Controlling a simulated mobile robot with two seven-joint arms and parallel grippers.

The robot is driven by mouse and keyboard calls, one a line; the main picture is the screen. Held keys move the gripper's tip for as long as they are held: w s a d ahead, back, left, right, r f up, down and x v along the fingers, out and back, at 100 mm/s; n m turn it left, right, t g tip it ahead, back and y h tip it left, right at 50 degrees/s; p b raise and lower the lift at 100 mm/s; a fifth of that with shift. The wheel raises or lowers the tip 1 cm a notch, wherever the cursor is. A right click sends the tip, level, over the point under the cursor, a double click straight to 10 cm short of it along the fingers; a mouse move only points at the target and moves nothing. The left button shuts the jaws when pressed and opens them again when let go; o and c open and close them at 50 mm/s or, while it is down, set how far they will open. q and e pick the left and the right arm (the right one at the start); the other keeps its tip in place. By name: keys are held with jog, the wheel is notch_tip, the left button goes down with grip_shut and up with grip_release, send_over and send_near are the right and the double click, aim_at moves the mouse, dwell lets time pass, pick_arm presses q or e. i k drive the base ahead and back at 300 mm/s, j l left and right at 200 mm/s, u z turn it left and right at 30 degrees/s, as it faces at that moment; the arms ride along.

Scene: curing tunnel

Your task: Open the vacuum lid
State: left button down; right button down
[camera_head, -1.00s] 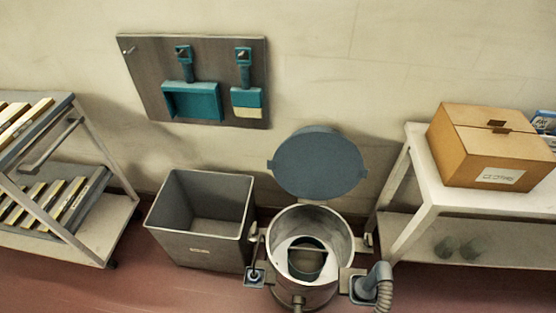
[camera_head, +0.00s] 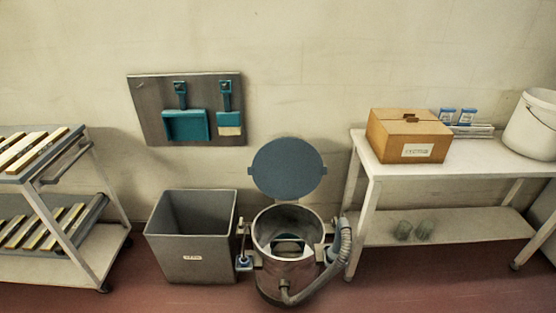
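The vacuum (camera_head: 285,270) is a round metal canister on the red floor, in the lower middle of the head view. Its blue-grey lid (camera_head: 287,170) stands raised behind the canister, tilted up close to the wall. The canister's mouth is open, and a part with a teal edge (camera_head: 288,246) shows inside. A grey ribbed hose (camera_head: 340,250) curves along its right side. Small latch-like parts sit at both sides of the rim. Neither of my grippers is in view.
A grey bin (camera_head: 192,245) stands left of the vacuum, and a trolley with slats (camera_head: 62,235) is further left. A white table (camera_head: 470,163) on the right carries a cardboard box (camera_head: 408,136) and a white bucket (camera_head: 531,124). Floor shows in front.

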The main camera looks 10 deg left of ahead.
aim_at(284, 168)
jog(key=i+j+z, duration=0.1)
jog(key=z, duration=0.3)
jog(key=i+j+z, duration=0.1)
jog(key=z, duration=0.3)
jog(key=j+z, duration=0.4)
jog(key=i+l, duration=0.05)
jog(key=l, duration=0.05)
